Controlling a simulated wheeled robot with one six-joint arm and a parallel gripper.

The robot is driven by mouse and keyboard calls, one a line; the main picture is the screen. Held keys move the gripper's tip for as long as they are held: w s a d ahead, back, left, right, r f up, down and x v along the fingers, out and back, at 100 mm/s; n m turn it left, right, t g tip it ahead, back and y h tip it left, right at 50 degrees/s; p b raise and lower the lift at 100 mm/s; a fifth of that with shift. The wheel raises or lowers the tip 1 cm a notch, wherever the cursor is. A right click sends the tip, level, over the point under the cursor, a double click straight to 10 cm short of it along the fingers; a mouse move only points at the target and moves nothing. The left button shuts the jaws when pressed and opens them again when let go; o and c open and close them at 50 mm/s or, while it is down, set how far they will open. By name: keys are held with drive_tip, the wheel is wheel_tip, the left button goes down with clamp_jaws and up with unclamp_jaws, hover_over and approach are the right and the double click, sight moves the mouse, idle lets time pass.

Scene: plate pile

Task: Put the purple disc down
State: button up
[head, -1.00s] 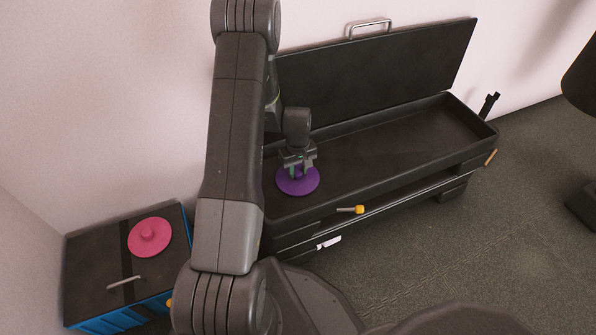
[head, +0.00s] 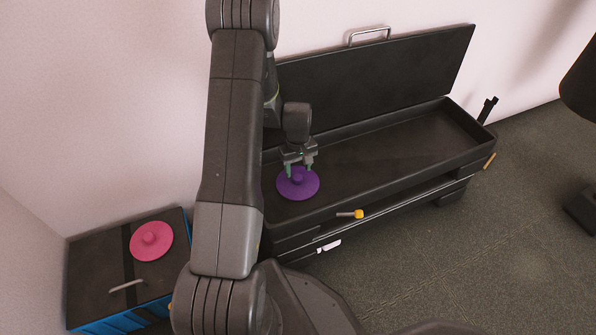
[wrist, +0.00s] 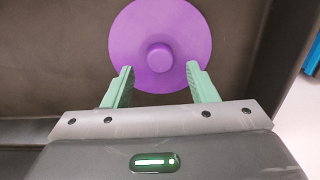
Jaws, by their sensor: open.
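The purple disc (head: 297,188) has a round knob in its middle. It lies inside the open black box (head: 420,128), at its left end. In the wrist view the disc (wrist: 143,40) appears flat on the dark floor of the box. My gripper (head: 299,170) is right at the disc, with its green fingers apart. In the wrist view the open fingertips (wrist: 158,70) are on either side of the near part of the knob and touch nothing that I can make out.
A pink disc (head: 151,241) lies on a black and blue case (head: 100,275) at the lower left. The box's lid (head: 375,75) stands open against the wall. A yellow-tipped handle (head: 357,214) sticks out at the box's front.

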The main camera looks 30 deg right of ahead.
sight(298, 177)
wheel_tip(298, 177, up, 8)
drive_tip(key=p, duration=0.2)
drive_tip(key=shift+r, duration=0.2)
